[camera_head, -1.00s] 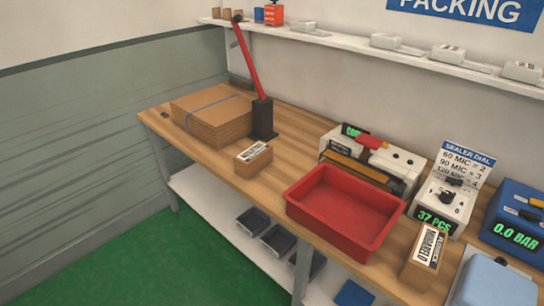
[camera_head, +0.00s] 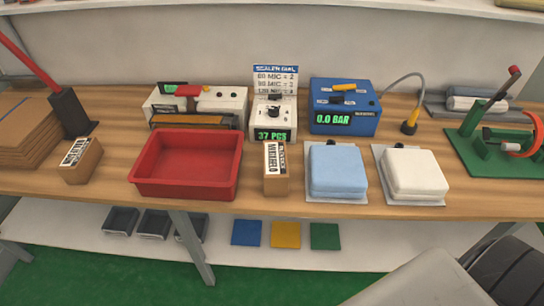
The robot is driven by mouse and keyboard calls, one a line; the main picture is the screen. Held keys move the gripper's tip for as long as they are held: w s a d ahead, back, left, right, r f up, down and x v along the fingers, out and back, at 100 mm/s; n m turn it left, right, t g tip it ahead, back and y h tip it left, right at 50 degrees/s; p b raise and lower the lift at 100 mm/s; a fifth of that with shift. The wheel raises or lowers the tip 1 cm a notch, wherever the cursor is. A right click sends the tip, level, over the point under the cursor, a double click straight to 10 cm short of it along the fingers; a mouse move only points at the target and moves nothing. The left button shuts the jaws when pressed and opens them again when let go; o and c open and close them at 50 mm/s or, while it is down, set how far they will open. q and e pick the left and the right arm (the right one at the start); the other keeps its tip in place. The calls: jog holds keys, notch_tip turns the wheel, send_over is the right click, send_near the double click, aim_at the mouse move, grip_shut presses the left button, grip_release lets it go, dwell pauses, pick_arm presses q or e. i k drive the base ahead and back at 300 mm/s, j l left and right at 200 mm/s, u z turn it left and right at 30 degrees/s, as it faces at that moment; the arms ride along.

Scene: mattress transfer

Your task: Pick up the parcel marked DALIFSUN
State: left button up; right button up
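Two small brown parcels with white labels stand on the wooden bench. The left parcel (camera_head: 80,160) is beside the stack of flat cardboard, and its label is too blurred to read. The other parcel (camera_head: 276,182) is between the red tray and a light blue pad. Its label has large dark letters that I cannot read surely, so I cannot tell which parcel is marked DALIFSUN. Neither of my grippers is in view.
A red tray (camera_head: 185,190) is between the parcels. A sealer (camera_head: 197,105), dial box (camera_head: 273,116), blue pressure box (camera_head: 344,106), light blue pad (camera_head: 337,170), white pad (camera_head: 413,172) and green clamp device (camera_head: 500,145) fill the bench. Bins (camera_head: 154,223) are on the shelf below.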

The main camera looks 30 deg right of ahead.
aim_at(77, 165)
jog(key=z, duration=0.45)
jog(key=j+z, duration=1.15)
